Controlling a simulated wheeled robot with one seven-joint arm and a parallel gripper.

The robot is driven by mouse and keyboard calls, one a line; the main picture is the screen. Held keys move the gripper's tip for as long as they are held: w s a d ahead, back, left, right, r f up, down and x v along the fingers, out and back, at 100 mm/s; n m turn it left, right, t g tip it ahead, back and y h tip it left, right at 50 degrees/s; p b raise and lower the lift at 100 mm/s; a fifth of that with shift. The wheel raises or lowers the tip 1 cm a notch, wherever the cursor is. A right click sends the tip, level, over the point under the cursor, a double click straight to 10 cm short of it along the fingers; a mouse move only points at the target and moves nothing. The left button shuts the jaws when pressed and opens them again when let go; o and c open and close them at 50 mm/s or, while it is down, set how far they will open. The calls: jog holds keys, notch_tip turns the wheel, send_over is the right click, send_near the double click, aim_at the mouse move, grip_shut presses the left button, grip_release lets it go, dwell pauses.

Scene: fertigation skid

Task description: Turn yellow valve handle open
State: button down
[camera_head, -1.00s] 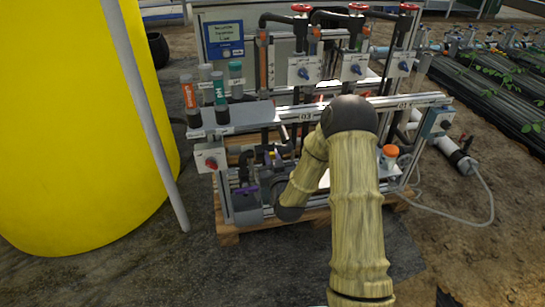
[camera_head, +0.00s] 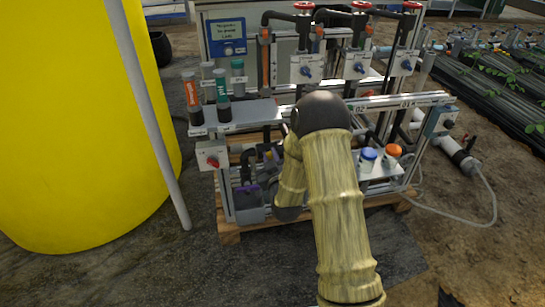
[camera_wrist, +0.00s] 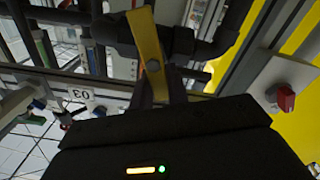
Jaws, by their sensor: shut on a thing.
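The yellow valve handle (camera_wrist: 148,40) shows in the wrist view, at the top centre, as a flat bar with a round bolt near its lower end. It runs up and slightly left, in front of dark pipes. My gripper (camera_wrist: 160,88) is at the handle's lower end, shut on it; the dark gripper body hides most of the contact. In the head view my arm covers the gripper and the handle, so neither can be made out there.
A box with a red knob (camera_wrist: 285,100) is close on the right in the wrist view; it also shows in the head view (camera_head: 211,155). Blue (camera_head: 368,154) and orange (camera_head: 394,150) caps stand right of my arm. A yellow tank (camera_head: 70,130) fills the left.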

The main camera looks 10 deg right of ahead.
jog(key=n, duration=0.2)
jog(key=a+n, duration=0.1)
jog(key=shift+f+n, duration=0.25)
jog(key=shift+n, duration=0.15)
jog(key=shift+a+f+n+p, duration=0.15)
jog(key=shift+f+n, duration=0.15)
jog(key=shift+n, duration=1.25)
jog(key=shift+a+f+n+p, duration=0.1)
jog(key=shift+f+n+p, duration=0.2)
jog(key=shift+n, duration=1.3)
jog(key=shift+a+f+n+p, duration=0.1)
jog(key=shift+f+n, duration=0.25)
jog(key=shift+n, duration=1.2)
jog(key=c, duration=1.4)
grip_release()
jog(key=shift+o, duration=0.2)
jog(key=shift+s, duration=0.1)
